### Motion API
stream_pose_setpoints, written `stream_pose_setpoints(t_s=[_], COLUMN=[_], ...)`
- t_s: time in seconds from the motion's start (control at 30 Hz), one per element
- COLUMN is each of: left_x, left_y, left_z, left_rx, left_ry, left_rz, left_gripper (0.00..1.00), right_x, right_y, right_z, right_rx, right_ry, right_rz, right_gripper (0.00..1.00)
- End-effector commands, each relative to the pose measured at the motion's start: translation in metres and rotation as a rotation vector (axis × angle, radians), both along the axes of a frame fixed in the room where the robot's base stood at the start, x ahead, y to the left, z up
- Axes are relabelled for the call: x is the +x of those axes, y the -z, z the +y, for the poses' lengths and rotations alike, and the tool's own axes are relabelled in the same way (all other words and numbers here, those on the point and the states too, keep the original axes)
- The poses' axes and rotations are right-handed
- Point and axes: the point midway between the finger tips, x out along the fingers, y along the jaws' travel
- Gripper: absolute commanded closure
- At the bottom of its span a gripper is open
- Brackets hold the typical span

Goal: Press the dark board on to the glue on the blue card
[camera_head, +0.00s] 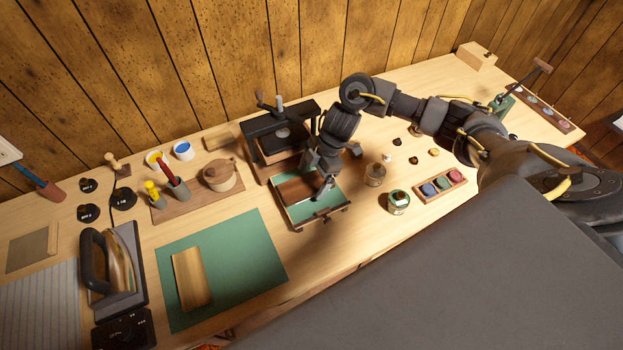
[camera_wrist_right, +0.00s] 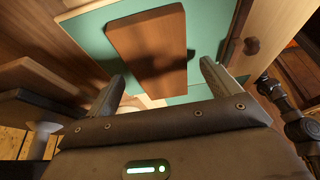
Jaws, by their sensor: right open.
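The dark board (camera_head: 299,188) is a brown wooden slab lying on the blue-green card (camera_head: 300,213), in the frame in front of the black press. In the right wrist view the dark board (camera_wrist_right: 152,50) lies flat-looking, a little askew on the card (camera_wrist_right: 88,38), which shows around it. My right gripper (camera_head: 324,181) is over the board's right part, pointing down. In the wrist view its open fingers (camera_wrist_right: 163,88) stand apart with the board's near end showing between them; I cannot tell whether they touch it. No glue shows. My left gripper is out of view.
The black press (camera_head: 278,128) stands right behind the card. A green mat (camera_head: 232,243) with a tan board (camera_head: 191,279) lies to the left. A brown jar (camera_head: 375,175), a green-labelled jar (camera_head: 398,202) and a tray of coloured pots (camera_head: 440,185) are to the right.

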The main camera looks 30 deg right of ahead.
Motion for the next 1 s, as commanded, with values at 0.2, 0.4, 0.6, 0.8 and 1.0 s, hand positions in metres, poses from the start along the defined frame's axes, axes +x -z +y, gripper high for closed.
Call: stream_pose_setpoints(t_s=[0.2, 0.4, 0.6, 0.8, 1.0], left_x=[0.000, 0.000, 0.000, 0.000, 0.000], left_y=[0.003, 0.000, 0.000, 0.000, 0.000], left_z=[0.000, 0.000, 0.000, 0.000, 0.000], left_rx=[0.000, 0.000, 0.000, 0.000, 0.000], left_ry=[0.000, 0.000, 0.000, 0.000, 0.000], left_rz=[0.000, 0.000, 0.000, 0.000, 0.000], left_gripper=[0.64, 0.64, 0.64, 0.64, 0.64], right_x=[0.000, -0.001, -0.002, -0.002, -0.002], right_y=[-0.041, -0.072, -0.085, -0.086, -0.086], right_z=[-0.018, -0.031, -0.036, -0.036, -0.036], right_rx=[-0.002, -0.003, -0.002, -0.001, -0.001], right_ry=[0.001, 0.002, 0.002, 0.001, 0.001], right_rz=[-0.006, -0.004, -0.001, 0.000, 0.000], right_gripper=[0.12, 0.12, 0.12, 0.12, 0.12])
